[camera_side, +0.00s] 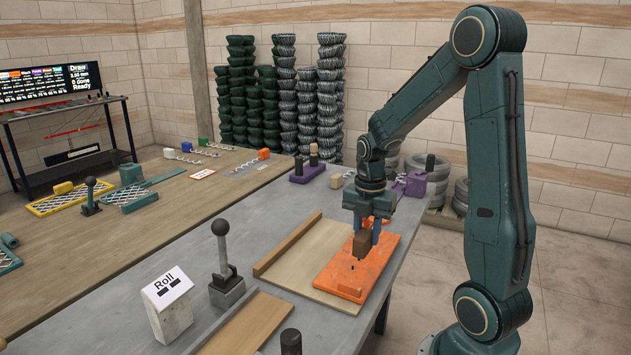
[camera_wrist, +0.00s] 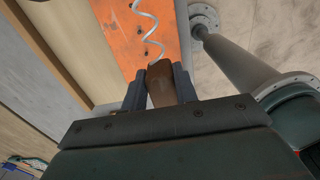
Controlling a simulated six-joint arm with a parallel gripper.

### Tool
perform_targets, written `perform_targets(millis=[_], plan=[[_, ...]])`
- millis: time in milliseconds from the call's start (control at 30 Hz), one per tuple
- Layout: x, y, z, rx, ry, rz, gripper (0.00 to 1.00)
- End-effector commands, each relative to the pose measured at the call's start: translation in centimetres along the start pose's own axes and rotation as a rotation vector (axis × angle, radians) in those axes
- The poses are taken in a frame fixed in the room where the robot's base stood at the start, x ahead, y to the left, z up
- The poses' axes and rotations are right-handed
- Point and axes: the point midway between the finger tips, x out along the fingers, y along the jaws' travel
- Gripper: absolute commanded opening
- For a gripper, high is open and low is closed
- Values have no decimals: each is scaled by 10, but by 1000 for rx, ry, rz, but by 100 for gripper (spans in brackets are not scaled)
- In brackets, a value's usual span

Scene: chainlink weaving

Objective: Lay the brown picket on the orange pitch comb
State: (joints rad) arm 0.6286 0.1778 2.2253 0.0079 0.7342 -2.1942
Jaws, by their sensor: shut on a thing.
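The brown picket shows as a brown block (camera_side: 361,244) between my gripper's fingers, and its block also shows in the wrist view (camera_wrist: 162,86). A pale wavy wire (camera_wrist: 147,28) runs from the block over the orange surface in the wrist view; I cannot make the wire out in the side view. My gripper (camera_side: 364,237) is shut on the block and points down. The orange pitch comb (camera_side: 374,258) is a flat orange plate on the grey bench, below my gripper. I cannot tell whether the wire touches the comb (camera_wrist: 113,20).
A wooden board (camera_side: 312,262) with a raised edge lies left of the comb. A lever (camera_side: 221,252) and a white "Roll" sign (camera_side: 169,293) stand nearer the front left. A black post (camera_side: 291,342) stands at the front. Purple fixtures (camera_side: 306,172) stand at the back.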

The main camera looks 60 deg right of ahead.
Motion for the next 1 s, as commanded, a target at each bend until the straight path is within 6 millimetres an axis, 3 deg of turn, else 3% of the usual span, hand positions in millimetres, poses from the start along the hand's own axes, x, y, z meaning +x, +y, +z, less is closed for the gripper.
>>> perform_targets(millis=[600, 1000], plan=[[50, 0, -1, 0, 1, -2, 4], [60, 0, 0, 0, 0, 1, 4]])
